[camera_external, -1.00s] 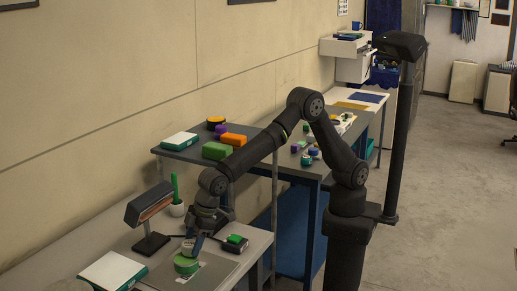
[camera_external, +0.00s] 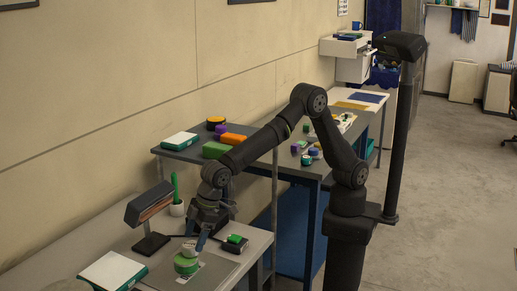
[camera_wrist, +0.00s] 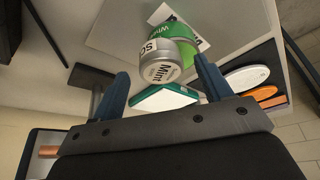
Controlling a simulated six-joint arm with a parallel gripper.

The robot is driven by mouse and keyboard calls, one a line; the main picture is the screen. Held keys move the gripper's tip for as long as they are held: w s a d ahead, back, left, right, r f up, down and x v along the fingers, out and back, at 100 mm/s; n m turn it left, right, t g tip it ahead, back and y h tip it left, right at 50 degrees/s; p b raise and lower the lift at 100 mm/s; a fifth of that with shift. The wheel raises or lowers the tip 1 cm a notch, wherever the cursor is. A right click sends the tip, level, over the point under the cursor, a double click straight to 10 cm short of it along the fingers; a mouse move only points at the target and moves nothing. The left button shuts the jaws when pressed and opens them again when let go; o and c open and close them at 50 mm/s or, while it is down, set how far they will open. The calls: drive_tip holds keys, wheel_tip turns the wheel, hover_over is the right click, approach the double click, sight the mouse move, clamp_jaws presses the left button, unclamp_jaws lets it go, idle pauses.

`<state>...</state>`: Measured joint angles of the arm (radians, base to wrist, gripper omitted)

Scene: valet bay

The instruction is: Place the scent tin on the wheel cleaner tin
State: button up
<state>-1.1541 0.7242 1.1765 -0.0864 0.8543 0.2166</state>
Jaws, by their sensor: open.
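In the external view the small pale scent tin (camera_external: 190,247) shows above the wheel cleaner tin (camera_external: 186,266), on a grey mat on the near bench. My gripper (camera_external: 204,240) is just above and beside the stack. In the wrist view its blue fingers (camera_wrist: 163,88) are spread apart, with nothing gripped between them. Whether the scent tin is exactly centred cannot be told.
A dark angled stand (camera_external: 148,210) and a white-and-green box (camera_external: 113,271) are left of the stack. A white pot with a green upright item (camera_external: 176,208) stands behind. A black holder with a green block (camera_external: 235,243) is at right. Several items lie on the raised shelf behind.

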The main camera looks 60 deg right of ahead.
drive_tip(key=v, duration=0.9)
drive_tip(key=shift+r, duration=0.3)
drive_tip(key=shift+d, duration=0.1)
drive_tip(key=x, duration=1.2)
drive_tip(key=shift+s+d, duration=0.1)
drive_tip(key=shift+r, duration=1.85)
